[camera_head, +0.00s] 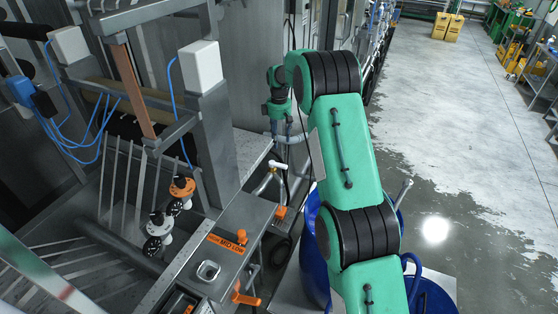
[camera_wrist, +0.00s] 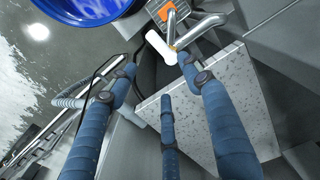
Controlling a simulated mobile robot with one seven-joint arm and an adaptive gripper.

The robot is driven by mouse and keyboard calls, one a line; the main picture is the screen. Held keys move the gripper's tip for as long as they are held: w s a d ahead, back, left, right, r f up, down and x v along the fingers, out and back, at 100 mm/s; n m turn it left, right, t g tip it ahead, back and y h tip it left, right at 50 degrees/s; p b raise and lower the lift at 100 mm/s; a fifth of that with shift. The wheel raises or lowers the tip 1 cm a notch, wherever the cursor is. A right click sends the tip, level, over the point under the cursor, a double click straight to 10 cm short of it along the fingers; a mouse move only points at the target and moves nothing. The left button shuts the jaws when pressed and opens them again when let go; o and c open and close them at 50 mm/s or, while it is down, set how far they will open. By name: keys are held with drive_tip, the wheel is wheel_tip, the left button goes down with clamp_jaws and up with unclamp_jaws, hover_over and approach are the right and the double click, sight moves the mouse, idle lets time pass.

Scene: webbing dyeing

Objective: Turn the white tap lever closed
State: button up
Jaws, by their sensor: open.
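The white tap lever (camera_head: 278,166) sits on a metal pipe below my gripper (camera_head: 288,135) in the head view. In the wrist view the white lever (camera_wrist: 160,48) lies tilted beside the bent metal tap pipe (camera_wrist: 196,30). My gripper (camera_wrist: 160,75) shows there as three blue fingers spread apart, open and empty. The lever appears just beyond the fingertips, closest to the right finger's tip. I cannot tell whether that finger touches it.
A speckled slab (camera_wrist: 238,100) lies beyond the fingers, beside the tap. A blue drum (camera_head: 312,250) stands right of the tap, and its rim also shows in the wrist view (camera_wrist: 95,12). The floor at right is open.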

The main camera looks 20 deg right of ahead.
sight(279, 163)
drive_tip(key=shift+f, duration=0.2)
idle(0.3)
wheel_tip(279, 163, down, 14)
drive_tip(key=shift+r+p, duration=0.25)
drive_tip(key=shift+p, duration=0.7)
drive_tip(key=shift+f, duration=0.1)
clamp_jaws()
